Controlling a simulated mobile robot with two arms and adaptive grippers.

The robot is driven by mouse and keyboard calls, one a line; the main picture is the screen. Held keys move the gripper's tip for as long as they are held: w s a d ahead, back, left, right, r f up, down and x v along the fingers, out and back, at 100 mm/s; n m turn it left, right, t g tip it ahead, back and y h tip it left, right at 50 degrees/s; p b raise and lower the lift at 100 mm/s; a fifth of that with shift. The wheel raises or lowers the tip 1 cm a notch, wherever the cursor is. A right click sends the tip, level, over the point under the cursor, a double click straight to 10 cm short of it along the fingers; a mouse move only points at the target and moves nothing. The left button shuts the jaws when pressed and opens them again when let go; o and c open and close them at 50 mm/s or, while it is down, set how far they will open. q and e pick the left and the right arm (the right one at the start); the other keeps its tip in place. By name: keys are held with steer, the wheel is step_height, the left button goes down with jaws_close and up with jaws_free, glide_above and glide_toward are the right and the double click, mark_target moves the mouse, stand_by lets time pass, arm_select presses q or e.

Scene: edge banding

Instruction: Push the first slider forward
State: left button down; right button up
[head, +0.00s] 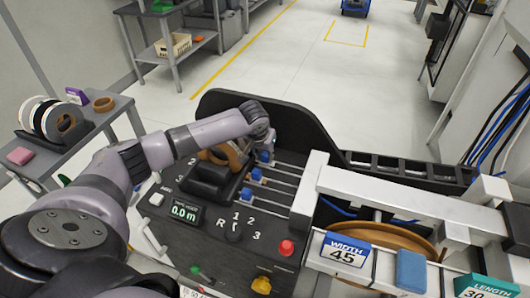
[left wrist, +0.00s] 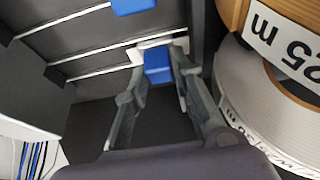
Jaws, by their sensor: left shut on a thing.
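My left gripper (head: 265,143) is at the far end of the machine's black panel, at the farthest blue slider (head: 265,157). In the left wrist view my left gripper (left wrist: 158,50) has its two fingers on either side of a blue slider block (left wrist: 157,66) and is shut on it. Two more blue sliders, a middle one (head: 257,174) and a near one (head: 246,193), sit at the left ends of their rails. One other blue slider (left wrist: 133,5) shows at the top of the left wrist view. My right gripper is not in view.
The panel carries a small display (head: 184,213), a knob (head: 233,231) and a red button (head: 286,247). Tape rolls (left wrist: 270,90) lie close to the right of my left gripper. A white rail block (head: 310,190) stands right of the sliders. A side table (head: 75,150) holds more rolls.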

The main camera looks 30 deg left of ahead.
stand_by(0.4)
arm_select(q)
steer(key=d+p, duration=0.1)
steer(key=d, duration=0.2)
steer(key=w+d+p, duration=0.1)
steer(key=d, duration=0.2)
steer(key=w+d+p, duration=0.1)
steer(key=d, duration=0.2)
steer(key=shift+w+d, duration=0.1)
steer(key=c, duration=1.6)
jaws_free()
steer(key=shift+d, duration=0.1)
steer(key=shift+c, duration=0.2)
steer(key=shift+r, duration=0.1)
steer(key=a+v, duration=0.1)
steer(key=v, duration=1)
steer(key=shift+s+d+r, duration=0.3)
steer(key=shift+d+r, duration=0.05)
steer(key=shift+d, duration=0.15)
